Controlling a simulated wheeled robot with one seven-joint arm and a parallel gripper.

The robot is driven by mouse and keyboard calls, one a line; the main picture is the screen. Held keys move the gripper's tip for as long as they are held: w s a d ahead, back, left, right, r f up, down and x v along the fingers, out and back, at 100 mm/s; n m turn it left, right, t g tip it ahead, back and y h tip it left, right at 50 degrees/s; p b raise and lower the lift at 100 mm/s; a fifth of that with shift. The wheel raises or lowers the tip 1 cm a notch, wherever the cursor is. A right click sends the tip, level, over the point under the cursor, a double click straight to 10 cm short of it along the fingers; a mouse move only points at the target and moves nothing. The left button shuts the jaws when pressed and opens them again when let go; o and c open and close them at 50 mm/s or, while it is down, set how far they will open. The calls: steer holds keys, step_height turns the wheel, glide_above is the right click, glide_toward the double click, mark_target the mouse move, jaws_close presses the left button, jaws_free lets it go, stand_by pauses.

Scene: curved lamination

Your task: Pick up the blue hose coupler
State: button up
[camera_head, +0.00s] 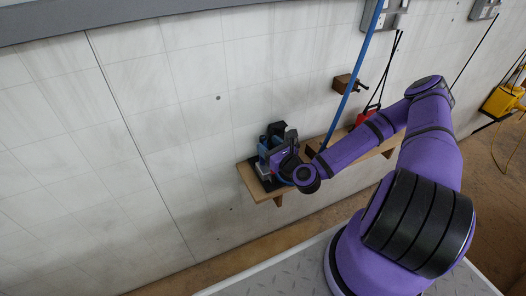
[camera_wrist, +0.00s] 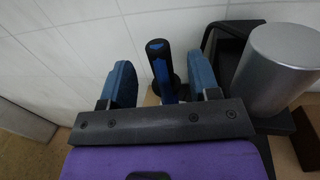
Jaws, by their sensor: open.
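A blue and black upright piece, which looks like the blue hose coupler (camera_wrist: 160,64), stands between the two blue fingers of my gripper (camera_wrist: 160,78) in the wrist view. Gaps show on both sides of it, so the fingers appear apart from it. Its lower part is hidden behind the gripper's dark crossbar. In the head view my gripper (camera_head: 270,146) is at the small wooden shelf (camera_head: 247,178) on the wall. The coupler cannot be clearly told apart from the gripper there.
A silver cylinder (camera_wrist: 276,70) sits in a dark holder (camera_wrist: 222,50) close to the right finger. The white tiled wall (camera_wrist: 60,50) is just behind. In the head view a second wooden shelf (camera_head: 388,146) holds a red item (camera_head: 366,116), and a blue hose (camera_head: 353,75) hangs nearby.

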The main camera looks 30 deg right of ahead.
steer(key=shift+w+a, duration=0.25)
steer(key=shift+w, duration=1.1)
steer(key=shift+w+a, duration=0.25)
steer(key=shift+w, duration=1.05)
jaws_close()
